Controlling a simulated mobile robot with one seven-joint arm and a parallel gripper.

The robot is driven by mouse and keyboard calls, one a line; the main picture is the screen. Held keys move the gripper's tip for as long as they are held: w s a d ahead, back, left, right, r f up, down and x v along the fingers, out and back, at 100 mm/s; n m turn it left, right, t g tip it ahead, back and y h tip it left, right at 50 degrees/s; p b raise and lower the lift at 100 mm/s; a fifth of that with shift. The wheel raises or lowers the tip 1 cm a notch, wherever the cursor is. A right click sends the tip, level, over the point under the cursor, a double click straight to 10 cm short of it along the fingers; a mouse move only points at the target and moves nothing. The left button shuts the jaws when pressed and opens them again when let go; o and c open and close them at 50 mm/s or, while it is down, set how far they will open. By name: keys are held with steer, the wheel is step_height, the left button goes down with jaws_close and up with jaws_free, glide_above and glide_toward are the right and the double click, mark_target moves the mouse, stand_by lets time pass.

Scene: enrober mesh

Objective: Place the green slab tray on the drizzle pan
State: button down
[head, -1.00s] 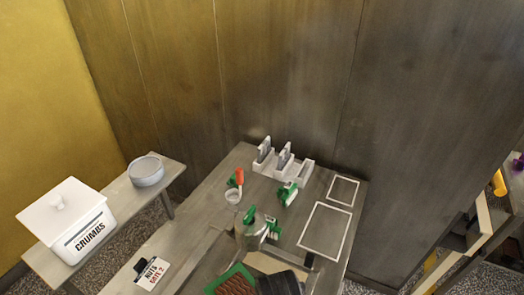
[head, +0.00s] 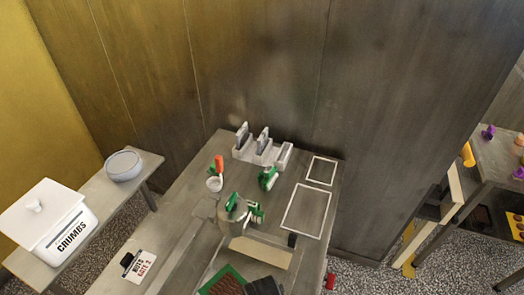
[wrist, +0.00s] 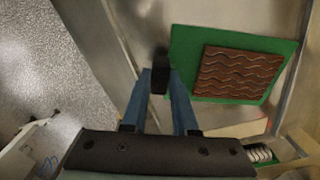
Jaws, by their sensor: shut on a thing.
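The green slab tray (head: 211,287) carries a brown slab with wavy lines and sits at the bottom edge of the head view, partly cut off. In the wrist view the tray (wrist: 182,52) is at the upper right, over a grey metal surface. My gripper (wrist: 160,75) has its blue fingers closed around a black block, like a grip, at the tray's left edge. Whether the tray is lifted or resting is unclear. A grey rimmed metal area (wrist: 140,25) lies around the tray; I cannot tell for sure whether it is the drizzle pan.
A metal pot with green parts (head: 232,210), a cream board (head: 260,251) and a white rack (head: 262,150) stand on the table beyond the tray. Two white-outlined rectangles (head: 306,210) are empty. A white CRUMBS box (head: 48,225) is on the left bench.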

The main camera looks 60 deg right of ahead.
steer(key=shift+f, duration=0.1)
steer(key=c, duration=0.7)
jaws_free()
step_height(320, 180, up, 12)
steer(key=shift+r+b, duration=0.15)
steer(key=shift+b, duration=0.25)
